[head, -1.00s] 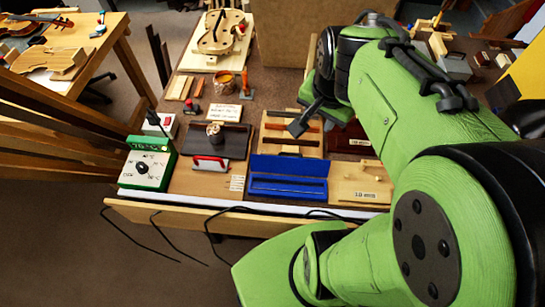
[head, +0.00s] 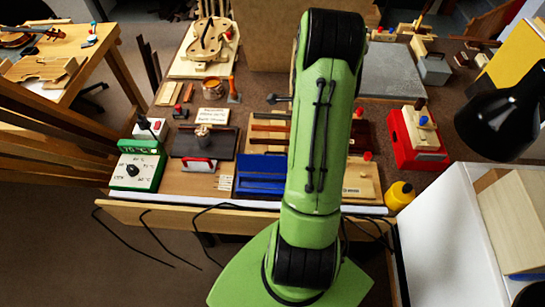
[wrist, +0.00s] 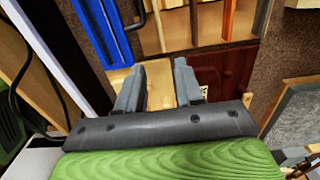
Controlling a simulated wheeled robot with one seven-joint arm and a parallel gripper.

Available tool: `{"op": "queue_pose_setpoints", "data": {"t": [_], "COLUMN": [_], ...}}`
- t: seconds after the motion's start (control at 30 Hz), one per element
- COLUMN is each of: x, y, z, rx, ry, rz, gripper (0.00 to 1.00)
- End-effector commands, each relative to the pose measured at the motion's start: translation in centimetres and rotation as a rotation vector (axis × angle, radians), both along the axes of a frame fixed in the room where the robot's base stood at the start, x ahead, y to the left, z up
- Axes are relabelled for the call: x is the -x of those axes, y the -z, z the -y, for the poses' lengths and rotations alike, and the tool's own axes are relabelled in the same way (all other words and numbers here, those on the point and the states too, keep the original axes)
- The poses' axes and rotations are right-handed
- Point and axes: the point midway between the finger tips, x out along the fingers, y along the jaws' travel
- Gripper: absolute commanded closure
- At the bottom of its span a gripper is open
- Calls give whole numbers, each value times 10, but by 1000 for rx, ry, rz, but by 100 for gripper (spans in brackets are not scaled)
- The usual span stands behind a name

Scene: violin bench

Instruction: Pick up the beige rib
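A light wooden rack (head: 250,149) lies behind the blue tray in the head view, partly hidden by my arm. It holds several narrow strips, dark and reddish brown. In the wrist view, the rack's strips (wrist: 195,22) show at the top, beyond my fingers. I cannot tell for sure which strip is the beige rib. My gripper (wrist: 160,88) is open, with nothing between its fingertips. A pale wooden board (wrist: 160,84) shows below the gap, with a dark red box (wrist: 222,70) beside it. In the head view my arm hides most of the gripper.
The blue tray (head: 262,173) lies left of my arm, with a red-handled tool (head: 198,164) and a green control box (head: 137,170) farther left. A red tray (head: 418,155), a yellow bottle (head: 399,195) and a black lamp (head: 497,125) stand to the right.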

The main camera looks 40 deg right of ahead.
Motion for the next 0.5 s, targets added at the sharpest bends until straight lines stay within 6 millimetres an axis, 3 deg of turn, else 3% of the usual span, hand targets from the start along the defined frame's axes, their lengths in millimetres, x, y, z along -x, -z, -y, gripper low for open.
{"op": "queue_pose_setpoints", "data": {"t": [0.03,0.2,0.37,0.5], "x": [1,1,0,1], "y": [17,56,74,100], "z": [-1,-1,0,2], "rx": [-5,-2,1,-2], "ry": [0,-1,-2,-1], "rz": [-5,-3,-1,-1], "gripper": [64,64,64,64]}}
